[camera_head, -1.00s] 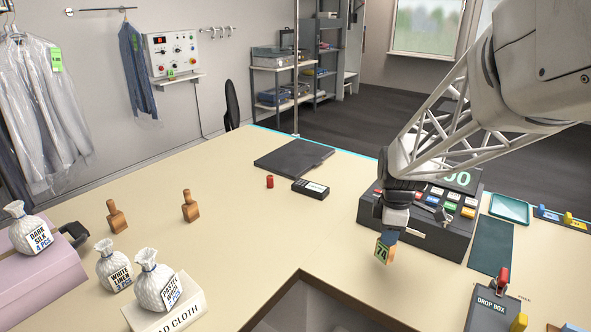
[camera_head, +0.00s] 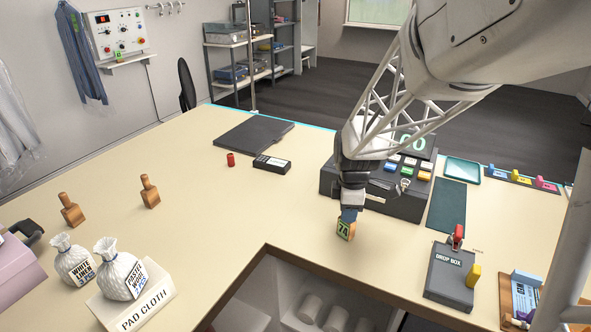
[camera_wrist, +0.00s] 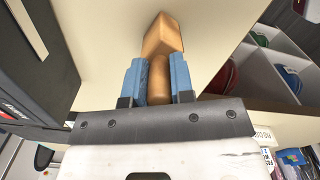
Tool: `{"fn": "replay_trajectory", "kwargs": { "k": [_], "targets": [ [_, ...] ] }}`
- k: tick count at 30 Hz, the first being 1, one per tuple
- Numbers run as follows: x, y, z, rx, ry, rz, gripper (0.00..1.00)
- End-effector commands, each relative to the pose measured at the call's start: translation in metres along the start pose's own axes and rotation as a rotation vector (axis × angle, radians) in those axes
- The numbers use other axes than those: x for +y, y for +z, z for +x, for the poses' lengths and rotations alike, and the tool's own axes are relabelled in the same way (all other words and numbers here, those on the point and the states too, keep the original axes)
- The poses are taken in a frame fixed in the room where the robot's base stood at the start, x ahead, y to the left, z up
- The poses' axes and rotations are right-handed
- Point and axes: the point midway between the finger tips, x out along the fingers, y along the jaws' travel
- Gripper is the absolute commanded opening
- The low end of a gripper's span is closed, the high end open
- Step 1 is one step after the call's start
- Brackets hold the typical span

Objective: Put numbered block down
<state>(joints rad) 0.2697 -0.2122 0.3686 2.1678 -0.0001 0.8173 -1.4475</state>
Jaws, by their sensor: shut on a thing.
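The numbered block (camera_head: 345,230) is a wooden piece with a green face marked 74. My gripper (camera_head: 349,213) is shut on it from above, over the counter (camera_head: 250,215) in front of the cash register. In the wrist view, the blue fingers (camera_wrist: 160,82) of my gripper hold the block's narrow handle, and its wider wooden body (camera_wrist: 163,38) sticks out beyond them. The block is close to the counter top. I cannot tell whether it touches.
The cash register (camera_head: 330,180) stands just behind my gripper. The drop box (camera_head: 450,277) is to the right. Two wooden blocks (camera_head: 150,192) (camera_head: 71,210) stand at the left, near white bags (camera_head: 119,270) and a pad cloth box (camera_head: 150,305). An opening in the counter lies in front. The counter's middle is clear.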

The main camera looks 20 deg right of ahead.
Motion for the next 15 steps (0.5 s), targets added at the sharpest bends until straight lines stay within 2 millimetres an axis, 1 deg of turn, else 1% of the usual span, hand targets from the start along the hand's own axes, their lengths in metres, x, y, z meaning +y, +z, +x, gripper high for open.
{"fn": "replay_trajectory", "kwargs": {
  "k": [5, 6, 8, 9, 11, 15],
  "targets": [
    [0.0000, 0.0000, 0.0027, 0.000, 0.000, 0.000, 0.00],
    [0.0000, 0.0000, 0.0032, 0.000, 0.000, 0.000, 0.24],
    [0.0000, 0.0000, 0.0029, 0.000, 0.000, 0.000, 0.33],
    [0.0000, 0.0000, 0.0028, 0.000, 0.000, 0.000, 0.39],
    [0.0000, 0.0000, 0.0029, 0.000, 0.000, 0.000, 0.48],
    [0.0000, 0.0000, 0.0029, 0.000, 0.000, 0.000, 0.48]
  ]
}}
